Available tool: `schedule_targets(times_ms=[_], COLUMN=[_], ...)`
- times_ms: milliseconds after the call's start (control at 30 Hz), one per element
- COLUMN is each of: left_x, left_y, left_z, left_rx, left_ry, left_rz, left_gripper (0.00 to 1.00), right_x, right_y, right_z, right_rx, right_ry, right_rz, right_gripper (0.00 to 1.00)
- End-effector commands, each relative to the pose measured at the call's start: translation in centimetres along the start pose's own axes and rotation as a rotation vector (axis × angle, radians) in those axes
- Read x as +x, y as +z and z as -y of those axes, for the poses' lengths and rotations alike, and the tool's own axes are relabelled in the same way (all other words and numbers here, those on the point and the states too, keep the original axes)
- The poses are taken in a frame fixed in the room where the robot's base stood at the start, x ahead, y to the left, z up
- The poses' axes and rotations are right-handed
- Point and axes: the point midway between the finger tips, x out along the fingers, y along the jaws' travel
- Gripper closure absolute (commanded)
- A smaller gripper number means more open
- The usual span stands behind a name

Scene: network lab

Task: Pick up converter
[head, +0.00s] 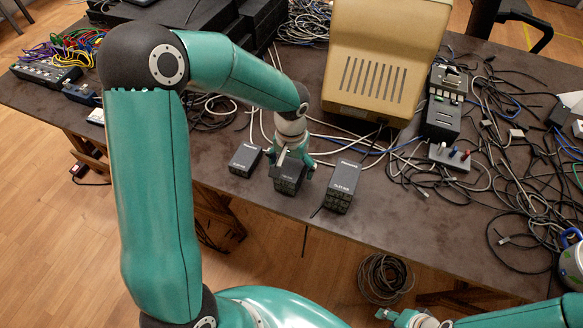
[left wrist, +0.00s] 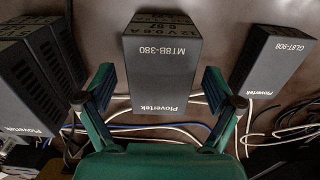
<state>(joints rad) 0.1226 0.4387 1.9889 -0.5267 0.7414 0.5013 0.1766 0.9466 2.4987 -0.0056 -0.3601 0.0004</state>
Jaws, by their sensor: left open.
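Three dark converter boxes labelled Plovertek stand on the table: a left one (head: 245,158), a middle one (head: 289,175) and a right one (head: 343,185). My left gripper (head: 292,160) is over the middle box and partly hides its top. In the left wrist view, the open fingers (left wrist: 165,100) are on either side of the box marked MTBB-380 (left wrist: 163,60), with gaps on both sides. My right gripper (head: 402,317) shows only partly at the bottom edge.
A beige device (head: 384,55) stands behind the boxes. Tangled cables (head: 500,130) cover the right of the table (head: 270,215). A small connector block (head: 450,156) and a dark unit (head: 442,110) are right of the beige device. A cable coil (head: 385,275) shows below the table.

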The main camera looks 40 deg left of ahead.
Motion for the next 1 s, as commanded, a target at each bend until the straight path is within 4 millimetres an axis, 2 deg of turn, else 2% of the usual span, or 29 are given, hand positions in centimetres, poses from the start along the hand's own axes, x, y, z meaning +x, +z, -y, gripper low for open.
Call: schedule_targets(times_ms=[67, 500, 800, 1000], left_x=[0.0, -0.1, -0.3, -1.5], left_y=[0.0, 0.0, -0.1, -0.1], left_z=[0.0, 0.0, 0.0, 0.0], left_rx=[0.000, -0.001, -0.001, -0.002], left_ry=[0.000, 0.000, 0.000, 0.000], left_rz=[0.000, 0.000, -0.002, -0.004], left_gripper=[0.12, 0.84, 0.84, 0.84], right_x=[0.0, 0.0, 0.0, -0.1], right_y=[0.0, 0.0, 0.0, 0.0], right_z=[0.0, 0.0, 0.0, 0.0], right_rx=[0.000, 0.000, 0.000, 0.000], right_ry=[0.000, 0.000, 0.000, 0.000], right_rz=[0.000, 0.000, 0.000, 0.000], right_gripper=[0.60, 0.60, 0.60, 0.60])
